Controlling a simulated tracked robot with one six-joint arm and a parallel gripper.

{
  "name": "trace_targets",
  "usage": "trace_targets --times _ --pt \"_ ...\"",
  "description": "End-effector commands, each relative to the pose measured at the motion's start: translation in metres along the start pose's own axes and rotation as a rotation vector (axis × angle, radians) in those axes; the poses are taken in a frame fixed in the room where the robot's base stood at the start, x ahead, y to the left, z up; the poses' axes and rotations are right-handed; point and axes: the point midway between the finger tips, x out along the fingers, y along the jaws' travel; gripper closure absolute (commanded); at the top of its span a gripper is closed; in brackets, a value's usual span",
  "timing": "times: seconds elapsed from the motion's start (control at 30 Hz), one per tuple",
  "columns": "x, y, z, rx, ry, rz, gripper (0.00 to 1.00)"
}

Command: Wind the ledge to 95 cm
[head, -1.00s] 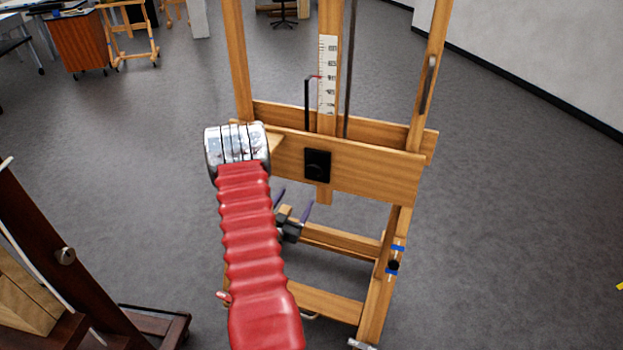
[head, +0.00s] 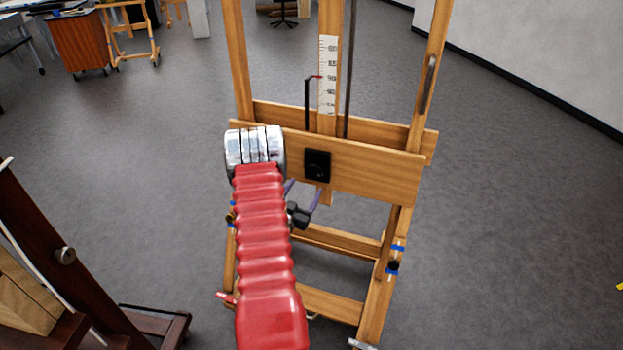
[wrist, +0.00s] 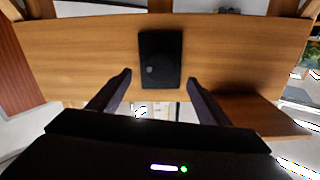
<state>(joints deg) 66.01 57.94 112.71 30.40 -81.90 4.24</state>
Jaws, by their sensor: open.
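The wooden easel holds a ledge with a broad front board (head: 375,172); the same board fills the top of the wrist view (wrist: 75,50). A paper scale (head: 328,95) runs up the middle post. A black pointer (head: 307,103) with a red tip reaches its middle marks, too small to read surely. My gripper (head: 303,192) is open and empty just below and in front of the plate; fingertips (wrist: 160,78) flank its lower part.
A dark wooden easel (head: 60,250) stands close at the lower left. Another small easel (head: 128,40) and an orange cabinet (head: 78,42) are at the back left. Grey floor (head: 520,220) is free to the right, up to the white wall (head: 550,60).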

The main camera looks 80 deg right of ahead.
Motion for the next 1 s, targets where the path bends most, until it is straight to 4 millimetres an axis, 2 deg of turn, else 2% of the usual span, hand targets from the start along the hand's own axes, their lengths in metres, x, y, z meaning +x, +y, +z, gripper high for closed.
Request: trace_targets --times 0.3,0.5,0.9,1.0 --pt "0.050 0.001 0.000 0.001 0.002 0.002 0.29" --pt "0.071 0.001 0.000 0.000 0.001 0.001 0.29" --pt "0.078 0.001 0.000 0.000 0.000 0.001 0.29" --pt "0.078 0.001 0.000 0.000 0.000 0.001 0.36"
